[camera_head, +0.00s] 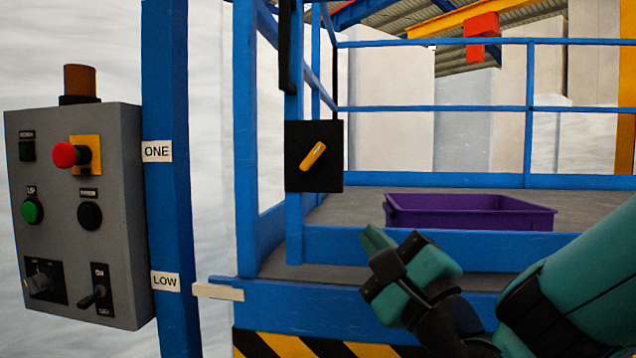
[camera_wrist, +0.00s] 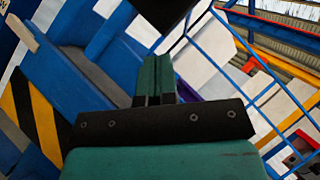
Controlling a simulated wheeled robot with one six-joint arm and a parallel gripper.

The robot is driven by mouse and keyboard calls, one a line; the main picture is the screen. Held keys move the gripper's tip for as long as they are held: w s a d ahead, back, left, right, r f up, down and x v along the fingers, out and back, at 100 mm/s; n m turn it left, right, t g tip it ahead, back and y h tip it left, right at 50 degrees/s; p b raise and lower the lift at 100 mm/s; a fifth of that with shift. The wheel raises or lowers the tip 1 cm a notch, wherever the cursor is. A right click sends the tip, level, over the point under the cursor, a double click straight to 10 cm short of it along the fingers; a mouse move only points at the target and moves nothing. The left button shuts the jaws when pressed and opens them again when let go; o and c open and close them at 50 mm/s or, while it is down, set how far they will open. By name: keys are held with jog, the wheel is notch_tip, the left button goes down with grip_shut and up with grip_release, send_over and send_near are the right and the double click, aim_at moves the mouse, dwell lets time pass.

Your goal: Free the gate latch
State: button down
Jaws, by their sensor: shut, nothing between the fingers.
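The gate latch is a black square plate (camera_head: 330,178) with a yellow handle (camera_head: 313,156), fixed on the blue gate post in the head view. The handle is tilted, its upper end to the right. My gripper (camera_head: 368,240) is below and to the right of the latch, apart from it, in front of the blue platform rail. In the wrist view the two green fingers (camera_wrist: 155,75) are together with nothing between them. A black shape at the top of the wrist view may be the latch plate, but I cannot tell.
A grey control box (camera_head: 75,215) with buttons and switches stands at the left, beside a blue post (camera_head: 170,80) labelled ONE and LOW. A purple crate (camera_head: 470,218) sits on the platform. Blue railings (camera_head: 430,108) surround the deck. A striped edge (camera_head: 290,347) runs below.

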jog(key=p, duration=0.8)
send_near(309, 169)
jog(key=w, duration=0.5)
jog(key=shift+a+r+p, duration=0.2)
jog(key=shift+r+p, duration=0.3)
jog(key=shift+p, duration=0.1)
jog(key=shift+a+r+p, duration=0.2)
jog(key=shift+r+p, duration=0.3)
jog(key=shift+p, duration=0.1)
jog(key=p, duration=0.1)
jog(key=a+r+p, duration=0.1)
jog(key=shift+w+a+p, duration=0.2)
jog(key=shift+a+p, duration=0.1)
jog(key=shift+p, duration=0.05)
jog(key=shift+a, duration=0.1)
jog(key=shift+f, duration=0.1)
